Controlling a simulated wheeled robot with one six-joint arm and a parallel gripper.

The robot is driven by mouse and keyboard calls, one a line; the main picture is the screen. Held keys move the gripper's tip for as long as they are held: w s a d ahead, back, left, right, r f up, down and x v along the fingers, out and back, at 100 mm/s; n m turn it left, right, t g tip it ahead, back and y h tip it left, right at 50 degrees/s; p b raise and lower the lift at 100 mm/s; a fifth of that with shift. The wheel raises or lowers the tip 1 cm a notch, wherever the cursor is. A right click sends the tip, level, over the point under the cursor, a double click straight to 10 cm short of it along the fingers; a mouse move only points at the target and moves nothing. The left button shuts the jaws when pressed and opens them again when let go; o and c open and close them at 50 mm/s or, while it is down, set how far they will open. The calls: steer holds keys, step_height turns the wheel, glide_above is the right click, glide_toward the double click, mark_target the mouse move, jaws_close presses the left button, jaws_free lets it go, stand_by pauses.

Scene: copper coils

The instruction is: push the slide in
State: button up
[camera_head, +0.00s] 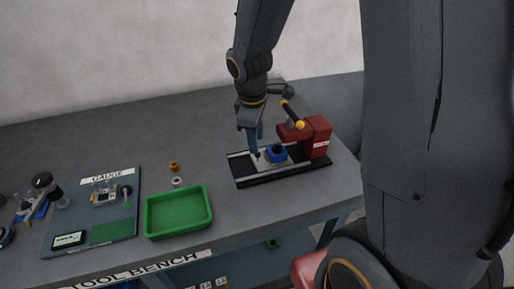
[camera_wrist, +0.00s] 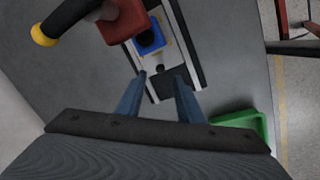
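The slide is a pale metal plate (camera_head: 263,163) on a black base with light rails (camera_head: 285,175). It carries a blue block (camera_head: 276,154) with a dark round opening, and it also shows in the wrist view (camera_wrist: 149,37). A small black knob (camera_wrist: 160,68) stands at its near end. A red press (camera_head: 317,136) with a black lever and yellow ends stands at the base's right end; its head reaches over toward the block. My gripper (camera_head: 257,152) points down at the slide's left end. In the wrist view its two blue fingers (camera_wrist: 160,80) are apart, with the knob just beyond and between their tips.
A green tray (camera_head: 178,212) stands left of the press base. A copper-coloured ring (camera_head: 174,166) and a pale ring (camera_head: 177,182) lie behind it. A gauge mat (camera_head: 95,215) with instruments is farther left.

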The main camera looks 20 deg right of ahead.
steer(key=shift+w+d+f, duration=0.1)
steer(key=shift+w+f, duration=0.05)
steer(key=shift+f, duration=0.7)
steer(key=shift+w+d+f, duration=0.1)
steer(key=shift+f, duration=0.8)
steer(key=shift+w+d+f, duration=0.1)
steer(key=shift+w+f, duration=0.05)
steer(key=shift+f, duration=0.7)
jaws_close()
